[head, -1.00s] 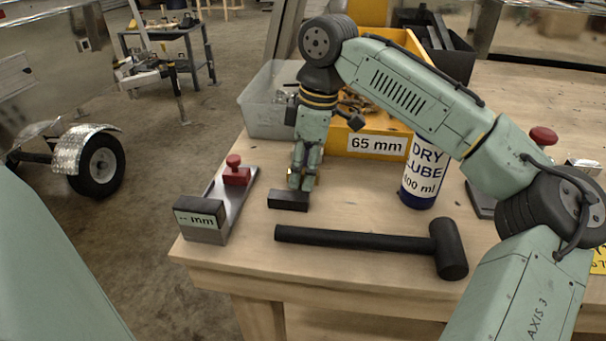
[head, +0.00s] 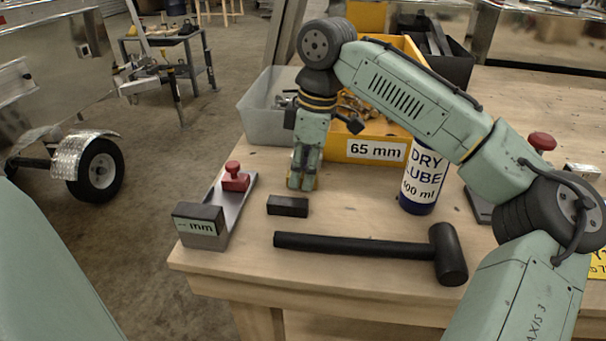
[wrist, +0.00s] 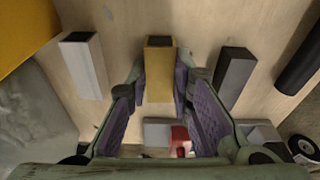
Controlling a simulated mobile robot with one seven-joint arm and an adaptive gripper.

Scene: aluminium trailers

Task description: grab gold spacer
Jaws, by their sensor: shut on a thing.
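The gold spacer (wrist: 159,72) is an upright-looking rectangular block with a dark end, seen between the fingertips in the wrist view. My gripper (wrist: 160,88) is shut on it, with purple pads at its two sides. In the head view my gripper (head: 303,182) points down just behind the black block (head: 287,206). Only a thin gold sliver of the spacer shows there beside the fingers; the rest is hidden. I cannot tell whether the spacer is clear of the table.
A grey spacer (wrist: 83,66) and a dark one (wrist: 235,76) lie on either side. A gauge with a red knob (head: 235,178), a black mallet (head: 365,245), a dry lube can (head: 422,178), a yellow bin (head: 338,150) and a clear bin (head: 258,118) surround the gripper.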

